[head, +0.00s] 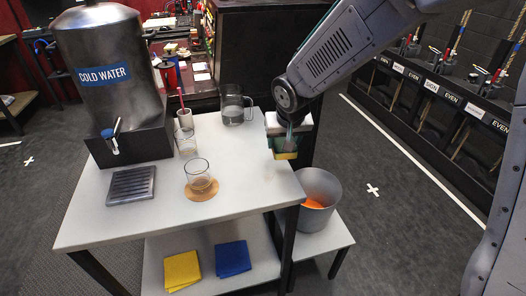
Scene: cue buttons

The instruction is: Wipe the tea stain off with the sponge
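My gripper (286,138) is at the right edge of the white table (232,198), pointing down. It is shut on the sponge (285,155), whose yellow and green side shows below the fingers. The sponge is at or just above the table's right edge; I cannot tell whether it touches the top. A very faint pinkish mark (269,178) on the tabletop, left of and nearer than the sponge, may be the tea stain; it is too faint to be sure.
A glass with a little tea (199,174) stands on a round coaster (202,194). Behind are an empty glass (186,143), a cup (185,119) and a pitcher (233,108). The cold water urn (103,60) is left. A grey bucket (317,192) stands right; folded yellow (182,270) and blue (233,258) cloths lie below.

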